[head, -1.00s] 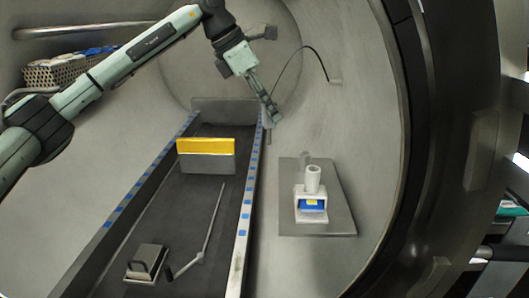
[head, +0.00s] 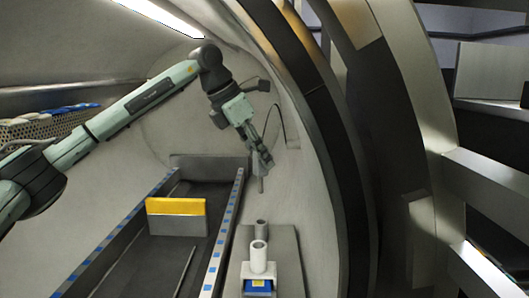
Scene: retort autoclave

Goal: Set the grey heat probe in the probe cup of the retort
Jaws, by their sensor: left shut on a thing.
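My left gripper (head: 262,164) is shut on the grey heat probe (head: 261,185), a short thin rod that points down below the fingers. The probe hangs in the air above the far end of a grey plate on the right side of the chamber. A dark cable (head: 283,116) arcs to the chamber wall beside the gripper. My right gripper is not in view.
The grey plate (head: 287,245) lies right of the conveyor-like track (head: 219,242). A yellow-topped grey block (head: 177,226) and a thin rod (head: 185,271) lie on the track. The thick door rim (head: 335,150) bounds the right.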

